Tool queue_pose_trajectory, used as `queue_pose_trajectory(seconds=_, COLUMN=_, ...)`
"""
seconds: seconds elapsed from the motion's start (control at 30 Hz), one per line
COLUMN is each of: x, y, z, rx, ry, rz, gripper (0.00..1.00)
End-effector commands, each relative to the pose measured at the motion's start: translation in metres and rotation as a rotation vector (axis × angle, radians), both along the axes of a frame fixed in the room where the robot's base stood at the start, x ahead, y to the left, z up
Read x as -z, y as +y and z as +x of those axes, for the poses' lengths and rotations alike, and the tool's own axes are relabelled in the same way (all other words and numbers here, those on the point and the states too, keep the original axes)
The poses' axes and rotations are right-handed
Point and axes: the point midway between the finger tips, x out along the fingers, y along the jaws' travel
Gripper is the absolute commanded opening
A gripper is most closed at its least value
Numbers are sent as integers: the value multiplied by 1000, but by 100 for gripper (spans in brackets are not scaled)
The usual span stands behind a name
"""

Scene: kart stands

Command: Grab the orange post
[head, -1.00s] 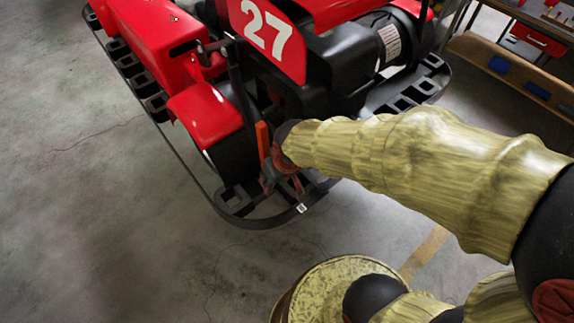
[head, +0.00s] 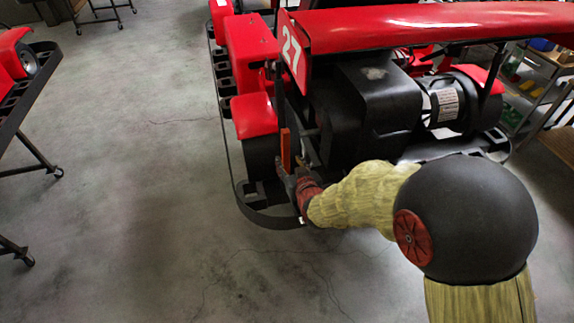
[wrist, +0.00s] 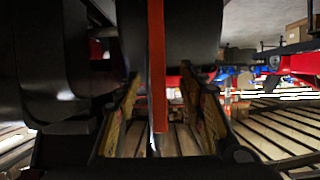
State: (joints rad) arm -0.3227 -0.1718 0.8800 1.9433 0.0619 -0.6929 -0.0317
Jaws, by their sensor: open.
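The orange post (head: 285,149) stands upright at the rear of the red kart marked 27, beside its black wheel. In the wrist view the post (wrist: 157,65) runs down the middle of the picture, between my two fingers. My gripper (head: 284,175) is at the post's lower part, reaching in from the right. In the wrist view my gripper (wrist: 162,84) is open, with a gap on each side of the post. Neither finger appears to touch it. How deep the post sits between the fingers is hard to tell.
The kart's black bumper rail (head: 270,218) curves below my gripper. The black wheel (head: 262,156) is close on the left, and the black engine housing (head: 372,105) is above right. Another stand (head: 22,110) is at far left. The floor between is clear.

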Motion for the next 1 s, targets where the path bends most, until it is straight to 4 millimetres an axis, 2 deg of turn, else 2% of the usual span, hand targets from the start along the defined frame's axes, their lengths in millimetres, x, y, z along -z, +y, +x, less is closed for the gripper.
queue_pose_trajectory(seconds=0.53, x=21, y=12, z=58, rx=0, ry=4, rz=-1, gripper=40)
queue_pose_trajectory(seconds=0.87, x=22, y=14, z=63, rx=0, ry=4, rz=-1, gripper=40)
queue_pose_trajectory(seconds=1.0, x=22, y=14, z=62, rx=0, ry=4, rz=-1, gripper=32)
